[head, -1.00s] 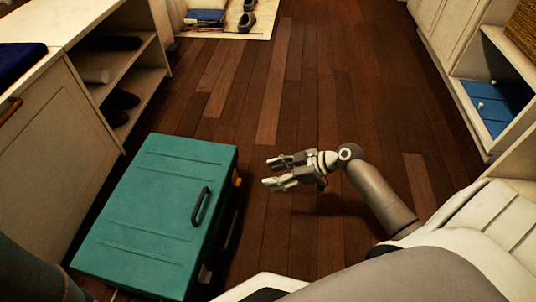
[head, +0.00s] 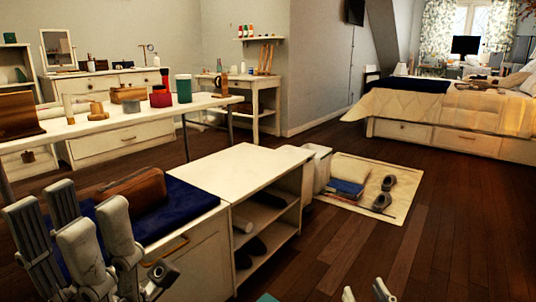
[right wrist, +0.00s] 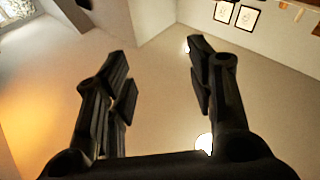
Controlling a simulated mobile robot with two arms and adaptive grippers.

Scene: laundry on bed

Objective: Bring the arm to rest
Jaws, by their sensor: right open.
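My left gripper (head: 72,218) is large and grey at the lower left of the head view, its fingers pointing up in front of the white cabinet. Its fingers overlap in the picture, and I cannot tell whether it is open. My right gripper (head: 364,290) shows only as fingertips at the bottom edge of the head view, over the wooden floor. In the right wrist view its two dark fingers (right wrist: 160,75) stand wide apart with nothing between them.
A white cabinet (head: 247,166) with open shelves stands ahead. A mat (head: 398,202) with shoes lies on the floor. A bed (head: 440,105) is at the back right. The wooden floor at right is clear.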

